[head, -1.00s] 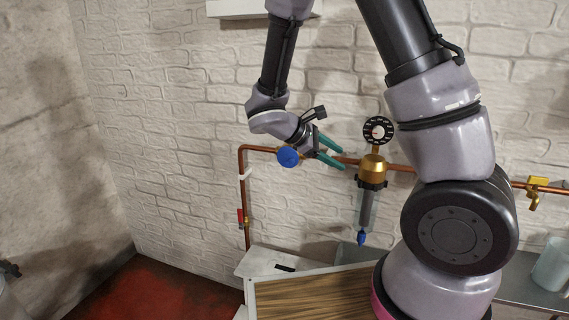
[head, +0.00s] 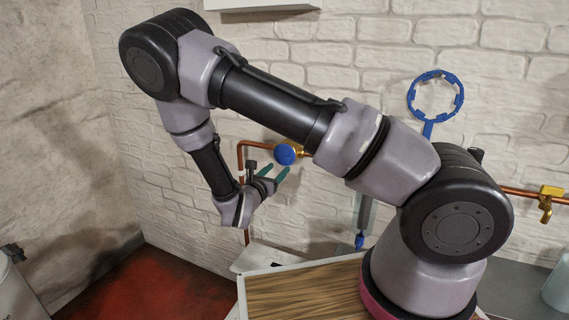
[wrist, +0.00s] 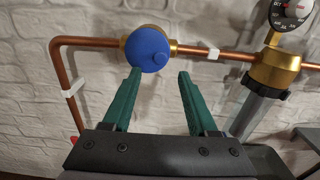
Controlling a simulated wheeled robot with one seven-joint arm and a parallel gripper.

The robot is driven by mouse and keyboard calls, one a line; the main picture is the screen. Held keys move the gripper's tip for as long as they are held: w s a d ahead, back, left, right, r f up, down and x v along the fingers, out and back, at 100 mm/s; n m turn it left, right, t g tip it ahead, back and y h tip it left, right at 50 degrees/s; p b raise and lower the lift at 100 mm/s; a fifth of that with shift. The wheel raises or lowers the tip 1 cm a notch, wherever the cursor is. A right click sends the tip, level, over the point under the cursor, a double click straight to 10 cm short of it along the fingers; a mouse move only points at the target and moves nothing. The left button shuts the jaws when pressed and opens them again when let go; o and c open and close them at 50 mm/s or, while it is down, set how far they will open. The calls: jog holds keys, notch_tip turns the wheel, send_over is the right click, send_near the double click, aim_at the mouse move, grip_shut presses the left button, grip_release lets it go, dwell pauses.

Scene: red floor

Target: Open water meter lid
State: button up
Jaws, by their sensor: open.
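The water meter (head: 302,152) sits on the copper pipe on the wall, brass body showing at its side. Its round blue lid (head: 285,155) covers the face and looks shut. In the wrist view the lid (wrist: 150,48) is at the upper middle, with a small tab at its lower edge. My gripper (head: 277,173) is open and empty just below the meter in the head view. In the wrist view my gripper (wrist: 160,72) has its left green finger tip at the lid's lower left edge and the right one to the right of the lid. Contact cannot be told.
A brass filter (wrist: 275,68) with a clear housing and black dial (wrist: 290,14) stands right of the meter. A blue ring wrench (head: 428,128) hangs on the wall. A yellow valve (head: 547,200) is at far right. A wooden-topped surface (head: 300,295) lies below.

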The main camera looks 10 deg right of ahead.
aim_at(287, 160)
jog(key=x, duration=0.6)
jog(key=shift+w+d, duration=0.15)
jog(key=shift+d, duration=0.05)
jog(key=shift+c, duration=0.3)
grip_shut()
dwell(0.9)
